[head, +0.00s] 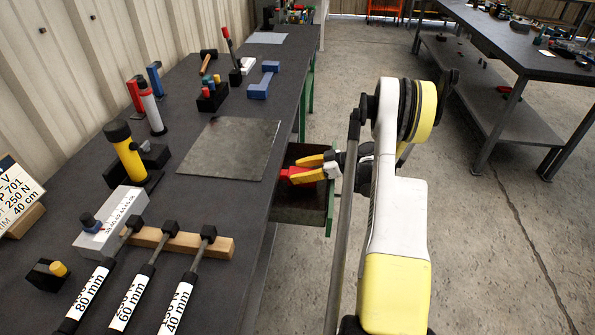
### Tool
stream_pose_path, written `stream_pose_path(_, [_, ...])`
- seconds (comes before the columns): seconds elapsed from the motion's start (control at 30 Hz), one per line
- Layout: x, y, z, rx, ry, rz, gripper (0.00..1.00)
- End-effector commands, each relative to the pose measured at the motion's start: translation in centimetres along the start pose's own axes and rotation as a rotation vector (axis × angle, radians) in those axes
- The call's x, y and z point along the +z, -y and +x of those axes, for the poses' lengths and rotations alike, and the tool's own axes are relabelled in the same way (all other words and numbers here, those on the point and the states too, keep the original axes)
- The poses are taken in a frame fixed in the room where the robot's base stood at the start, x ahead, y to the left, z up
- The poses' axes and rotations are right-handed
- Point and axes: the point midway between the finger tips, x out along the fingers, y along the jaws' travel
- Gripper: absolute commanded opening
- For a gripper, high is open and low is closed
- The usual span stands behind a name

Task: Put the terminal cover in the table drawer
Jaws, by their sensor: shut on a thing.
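The table drawer (303,213) is pulled out from the right side of the dark table. It has a dark inside and a green edge. My gripper (295,172) reaches in from the right and is over or inside the drawer's opening. Its yellow-orange fingers are shut on a small red piece, the terminal cover (287,175). The fingers hide part of the cover. I cannot tell whether the cover touches the drawer floor.
A flat grey plate (228,148) lies on the table (205,205) beside the drawer. Labelled tools (135,300) rest on a wooden block (215,243) in front. A blue bracket (264,80) stands farther back. A second table (520,50) stands across the open concrete floor.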

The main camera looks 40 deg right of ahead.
Motion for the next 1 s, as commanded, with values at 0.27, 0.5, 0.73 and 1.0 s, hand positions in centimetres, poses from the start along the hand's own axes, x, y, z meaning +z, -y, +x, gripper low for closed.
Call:
stream_pose_path(0.27, [0.4,0.0,0.2,0.000,0.000,0.000,0.63])
stream_pose_path(0.5, [0.4,0.0,0.2,0.000,0.000,0.000,0.72])
stream_pose_path(0.73, [-0.7,0.0,-0.3,0.000,0.000,0.000,0.72])
stream_pose_path(1.0, [-1.1,-0.1,-6.5,0.004,0.000,0.002,0.72])
